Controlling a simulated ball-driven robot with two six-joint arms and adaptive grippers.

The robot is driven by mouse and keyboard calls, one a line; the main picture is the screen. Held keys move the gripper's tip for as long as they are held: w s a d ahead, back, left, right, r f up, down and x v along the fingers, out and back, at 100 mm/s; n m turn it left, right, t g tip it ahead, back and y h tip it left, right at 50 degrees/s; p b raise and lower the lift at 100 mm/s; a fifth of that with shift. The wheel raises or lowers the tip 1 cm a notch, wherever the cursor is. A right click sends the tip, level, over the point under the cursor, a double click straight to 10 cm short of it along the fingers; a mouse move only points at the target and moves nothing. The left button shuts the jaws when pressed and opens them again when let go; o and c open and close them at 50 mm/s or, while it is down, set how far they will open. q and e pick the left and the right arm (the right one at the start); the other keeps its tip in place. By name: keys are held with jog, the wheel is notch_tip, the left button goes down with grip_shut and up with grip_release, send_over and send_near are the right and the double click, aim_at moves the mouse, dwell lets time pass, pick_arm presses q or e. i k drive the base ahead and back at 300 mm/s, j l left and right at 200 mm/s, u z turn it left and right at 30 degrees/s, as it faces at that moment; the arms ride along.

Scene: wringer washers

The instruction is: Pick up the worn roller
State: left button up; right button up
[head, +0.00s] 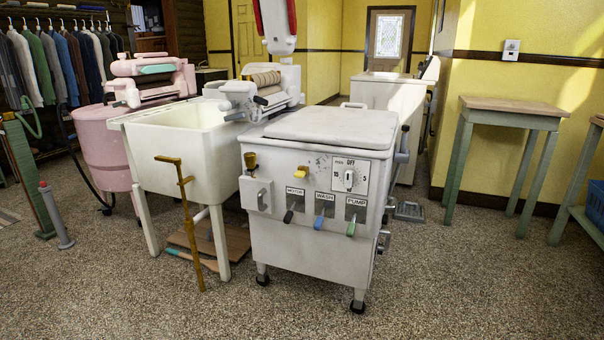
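A tan, ribbed roller (262,79) sits in the wringer frame (240,92) above the rear of the white washer (322,180). A loose grey cylinder (58,218) with a reddish tip stands slightly tilted on the floor at the far left. I cannot tell for sure which of these is the worn roller. The pink washer's wringer (150,78) at the back left also holds rollers, partly hidden by its frame. Neither of my grippers is in view.
A white tub (188,140) on legs stands left of the white washer, with a brown-yellow rod (187,215) in front. A green-legged table (513,108) stands at the right. Clothes (65,60) hang at the back left. The speckled front floor is clear.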

aim_at(262, 81)
jog(key=i+j+u, duration=0.15)
jog(key=i+u, duration=0.55)
jog(key=i, duration=0.2)
jog(key=i+l+u, duration=0.15)
jog(key=i+u, duration=0.25)
jog(key=i, duration=0.1)
